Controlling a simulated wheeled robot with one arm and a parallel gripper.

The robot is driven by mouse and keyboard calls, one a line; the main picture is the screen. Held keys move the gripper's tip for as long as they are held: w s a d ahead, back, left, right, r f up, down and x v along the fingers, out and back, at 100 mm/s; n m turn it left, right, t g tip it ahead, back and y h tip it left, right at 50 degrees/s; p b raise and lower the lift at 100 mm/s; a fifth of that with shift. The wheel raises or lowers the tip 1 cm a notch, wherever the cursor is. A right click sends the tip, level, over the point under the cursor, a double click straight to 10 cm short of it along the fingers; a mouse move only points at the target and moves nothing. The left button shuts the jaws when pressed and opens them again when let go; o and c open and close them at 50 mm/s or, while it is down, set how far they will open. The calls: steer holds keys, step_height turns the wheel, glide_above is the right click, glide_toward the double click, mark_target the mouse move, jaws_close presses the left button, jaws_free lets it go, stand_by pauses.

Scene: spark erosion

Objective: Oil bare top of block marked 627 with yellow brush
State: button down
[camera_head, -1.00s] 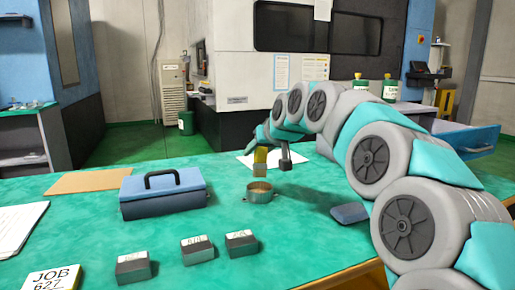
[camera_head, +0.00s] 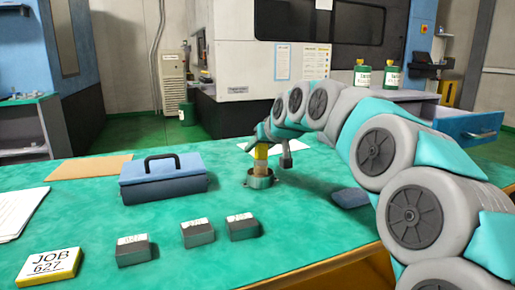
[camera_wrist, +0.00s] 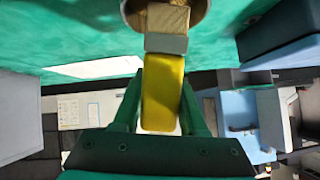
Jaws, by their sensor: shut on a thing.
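My gripper (camera_wrist: 160,110) is shut on the yellow brush (camera_wrist: 163,92), with its grey ferrule and tan bristles beyond the fingers. In the head view the brush (camera_head: 261,158) points down, its bristle end inside the small round metal tin (camera_head: 260,182). The tin's rim also shows in the wrist view around the bristles. Three dark blocks with pale labelled faces stand in front: a left block (camera_head: 133,252), a middle block (camera_head: 198,235) and a right block (camera_head: 242,228). Their labels are too small to read. A yellow-edged card (camera_head: 48,268) reads JOB 627.
A blue toolbox (camera_head: 163,184) with a black handle stands left of the tin. A dark blue flat object (camera_head: 350,198) lies to the right. Papers (camera_head: 18,212) and a brown sheet (camera_head: 90,167) lie at left. Green table is clear between tin and blocks.

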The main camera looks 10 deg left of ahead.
steer(key=shift+f, duration=0.6)
stand_by(1.0)
steer(key=shift+r, duration=0.15)
step_height(320, 180, up, 7)
steer(key=p, duration=0.3)
stand_by(0.5)
stand_by(0.5)
